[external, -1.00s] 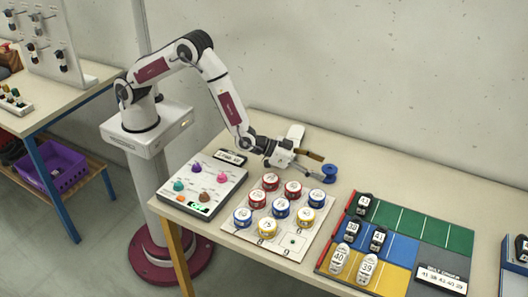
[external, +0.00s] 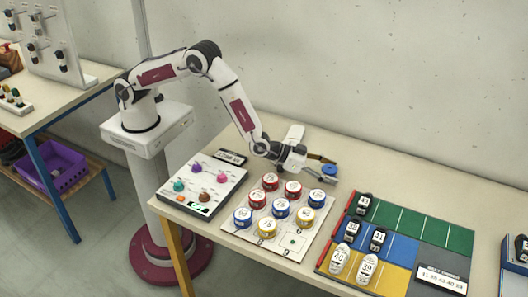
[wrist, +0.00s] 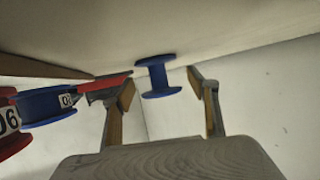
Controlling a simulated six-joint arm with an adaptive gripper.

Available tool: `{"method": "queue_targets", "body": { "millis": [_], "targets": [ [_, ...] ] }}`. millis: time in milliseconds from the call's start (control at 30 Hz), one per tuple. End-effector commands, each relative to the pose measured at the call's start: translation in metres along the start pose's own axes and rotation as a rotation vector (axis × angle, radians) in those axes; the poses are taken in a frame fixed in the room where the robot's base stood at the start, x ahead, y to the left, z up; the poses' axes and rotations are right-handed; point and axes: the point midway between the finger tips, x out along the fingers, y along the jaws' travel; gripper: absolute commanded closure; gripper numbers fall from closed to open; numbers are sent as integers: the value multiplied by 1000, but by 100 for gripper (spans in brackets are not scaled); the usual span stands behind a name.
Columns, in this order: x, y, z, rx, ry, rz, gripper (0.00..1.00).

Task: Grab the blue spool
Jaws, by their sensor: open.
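The blue spool (external: 329,170) stands on the table behind the numbered tins, near the wall side. My gripper (external: 328,171) is open, with its fingers low over the table and the spool at its fingertips. Nothing is held.
A white board (external: 311,238) with several red, blue and yellow numbered tins lies in front of my gripper. A control panel (external: 230,190) is to the left. A coloured mat (external: 420,222) with small shoes is to the right. Bare table lies behind the mat.

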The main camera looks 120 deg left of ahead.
Motion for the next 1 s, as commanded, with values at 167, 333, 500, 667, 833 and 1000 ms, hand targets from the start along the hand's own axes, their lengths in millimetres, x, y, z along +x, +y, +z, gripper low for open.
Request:
{"method": "queue_targets", "body": {
  "millis": [167,333,500,667,833,1000],
  "targets": [
    [0,0,0,0,0,0,41],
    [0,0,0,0,0,0,49],
    [0,0,0,0,0,0,83],
    [0,0,0,0,0,0,83],
    [0,0,-1,0,1,0,83],
    [-3,0,-7,-1,2,-1,83]
  ]
}}
